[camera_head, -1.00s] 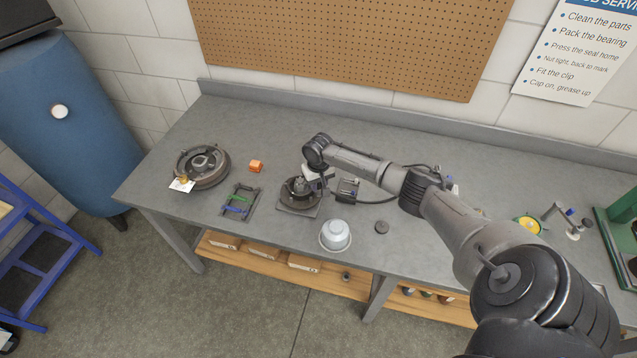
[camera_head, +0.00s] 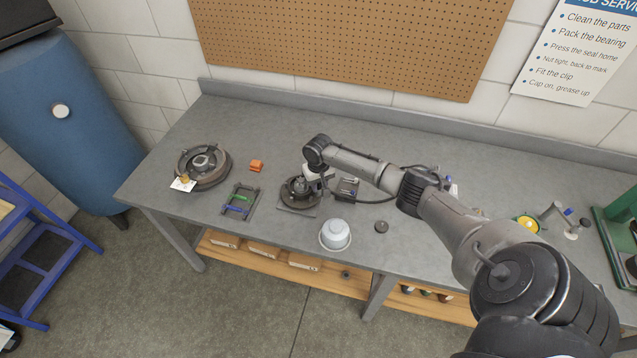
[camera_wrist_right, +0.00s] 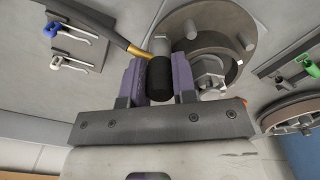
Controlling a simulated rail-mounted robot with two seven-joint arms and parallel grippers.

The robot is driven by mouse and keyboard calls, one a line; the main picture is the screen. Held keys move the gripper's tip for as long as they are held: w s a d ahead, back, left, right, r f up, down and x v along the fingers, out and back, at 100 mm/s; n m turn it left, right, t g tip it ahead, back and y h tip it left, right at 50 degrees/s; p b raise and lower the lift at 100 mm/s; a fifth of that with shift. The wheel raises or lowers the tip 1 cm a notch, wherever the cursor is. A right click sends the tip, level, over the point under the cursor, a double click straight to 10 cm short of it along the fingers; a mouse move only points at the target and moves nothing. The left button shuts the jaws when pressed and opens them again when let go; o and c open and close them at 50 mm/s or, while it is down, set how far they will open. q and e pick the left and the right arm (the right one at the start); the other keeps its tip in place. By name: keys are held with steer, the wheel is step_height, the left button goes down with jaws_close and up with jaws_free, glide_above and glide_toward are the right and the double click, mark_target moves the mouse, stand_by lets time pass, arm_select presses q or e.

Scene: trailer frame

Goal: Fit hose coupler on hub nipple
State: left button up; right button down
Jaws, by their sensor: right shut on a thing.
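My right gripper (camera_head: 311,179) is at the hub (camera_head: 295,190) on its square base near the bench's middle. In the right wrist view my gripper (camera_wrist_right: 160,80) has its purple fingers closed around the black coupler (camera_wrist_right: 160,86). A brass fitting (camera_wrist_right: 138,51) on the coupler's side joins the dark hose (camera_wrist_right: 88,14), which runs off to the upper left. The round grey hub with studs (camera_wrist_right: 225,25) lies just beyond the coupler. I cannot tell whether coupler and nipple touch; the fingers and coupler hide that spot. My left gripper is not in view.
A pale bowl-shaped thing (camera_head: 335,234) and a dark puck (camera_head: 381,227) stand near the front edge. A small plate with levers (camera_head: 347,187) is just right.

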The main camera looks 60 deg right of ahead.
stand_by(0.3)
steer(key=shift+c, duration=2.2)
jaws_free()
steer(key=shift+r+p, duration=0.2)
steer(key=shift+p, duration=0.1)
step_height(320, 180, up, 4)
steer(key=p, duration=0.4)
steer(key=shift+f, duration=0.1)
steer(key=shift+r+p, duration=1.4)
steer(key=shift+p, duration=0.4)
